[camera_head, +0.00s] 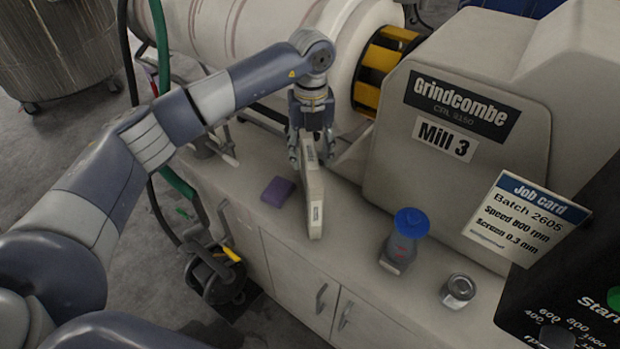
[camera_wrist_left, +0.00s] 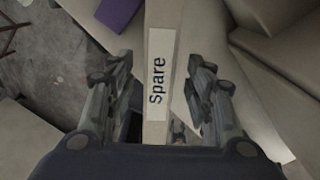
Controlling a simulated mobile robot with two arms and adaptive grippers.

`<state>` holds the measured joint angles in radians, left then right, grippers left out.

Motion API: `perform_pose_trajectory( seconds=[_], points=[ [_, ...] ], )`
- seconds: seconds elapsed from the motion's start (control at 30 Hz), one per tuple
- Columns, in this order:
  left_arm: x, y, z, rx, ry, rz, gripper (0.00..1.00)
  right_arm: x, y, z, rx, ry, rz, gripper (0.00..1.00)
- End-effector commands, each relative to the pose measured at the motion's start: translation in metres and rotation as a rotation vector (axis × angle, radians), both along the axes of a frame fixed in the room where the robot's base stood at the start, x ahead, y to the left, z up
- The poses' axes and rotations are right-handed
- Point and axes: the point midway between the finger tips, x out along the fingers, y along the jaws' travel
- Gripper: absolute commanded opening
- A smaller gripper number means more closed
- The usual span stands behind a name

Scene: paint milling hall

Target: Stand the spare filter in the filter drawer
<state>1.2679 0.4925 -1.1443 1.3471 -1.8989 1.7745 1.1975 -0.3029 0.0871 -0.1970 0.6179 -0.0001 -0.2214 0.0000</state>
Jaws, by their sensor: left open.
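The spare filter (camera_head: 313,198) is a thin beige slab standing on edge on the cabinet top in the head view. In the left wrist view a label reading "Spare" (camera_wrist_left: 158,75) shows on the filter's narrow edge. My left gripper (camera_head: 311,160) is open, and its fingers stand on either side of the filter's far end. In the left wrist view the fingers of the left gripper (camera_wrist_left: 160,85) are apart, with gaps to the filter. I cannot make out the filter drawer in either view. My right gripper is not in view.
A purple block (camera_head: 278,191) lies left of the filter on the cabinet top (camera_head: 350,245). A blue-lidded bottle (camera_head: 405,238) and a small metal-lidded jar (camera_head: 458,291) stand to the right. The Mill 3 housing (camera_head: 400,160) rises behind.

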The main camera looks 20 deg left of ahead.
Motion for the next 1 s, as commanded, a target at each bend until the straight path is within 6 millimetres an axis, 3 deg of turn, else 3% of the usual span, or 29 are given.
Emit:
perform_pose_trajectory(
  seconds=[0.03,0.2,0.47,0.7,1.0],
  points=[
    [-0.002,0.002,-0.005,0.001,0.005,0.0,0.48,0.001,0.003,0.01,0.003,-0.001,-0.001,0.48],
    [-0.001,0.001,-0.026,0.0,0.001,0.0,0.48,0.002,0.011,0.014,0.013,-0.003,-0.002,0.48],
    [-0.001,0.001,-0.03,0.0,-0.001,0.0,0.48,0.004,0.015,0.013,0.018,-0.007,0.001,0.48],
    [-0.001,0.001,-0.029,-0.001,0.0,0.0,0.0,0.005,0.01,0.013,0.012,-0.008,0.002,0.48],
    [0.0,0.001,-0.028,-0.001,-0.002,0.0,0.0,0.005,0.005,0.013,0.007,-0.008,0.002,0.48]
  ],
)
